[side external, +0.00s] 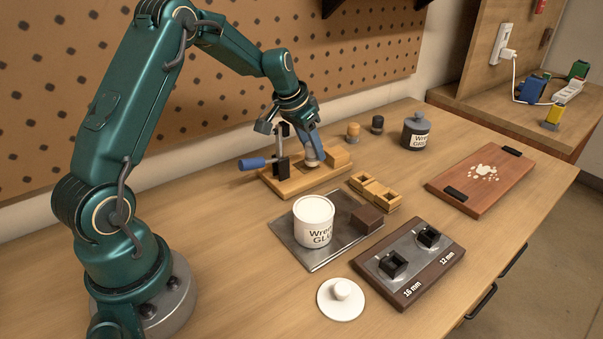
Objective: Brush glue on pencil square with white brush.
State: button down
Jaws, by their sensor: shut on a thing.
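My gripper (312,148) is at the wooden fixture (286,183) by the pegboard, pointing down. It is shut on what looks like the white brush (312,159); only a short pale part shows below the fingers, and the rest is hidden. Its lower end is at or just above the fixture's board; I cannot tell whether it touches. The pencil square cannot be made out from here. An open white pot labelled as glue (314,224) stands on a metal tray (306,254), with its white lid (341,298) on the table in front.
A blue-handled clamp (257,163) stands on the fixture, close to my gripper. A brown block (366,219) is on the tray. A 16 mm/12 mm holder (409,270), small wooden blocks (374,191), a closed grey glue pot (415,132) and a reddish board (478,182) stand to the right.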

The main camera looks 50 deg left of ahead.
jog(key=shift+s+d+f, duration=0.15)
jog(key=shift+r, duration=3.05)
jog(key=shift+r, duration=1.55)
jog(key=shift+f, duration=4.35)
jog(key=shift+f, duration=0.1)
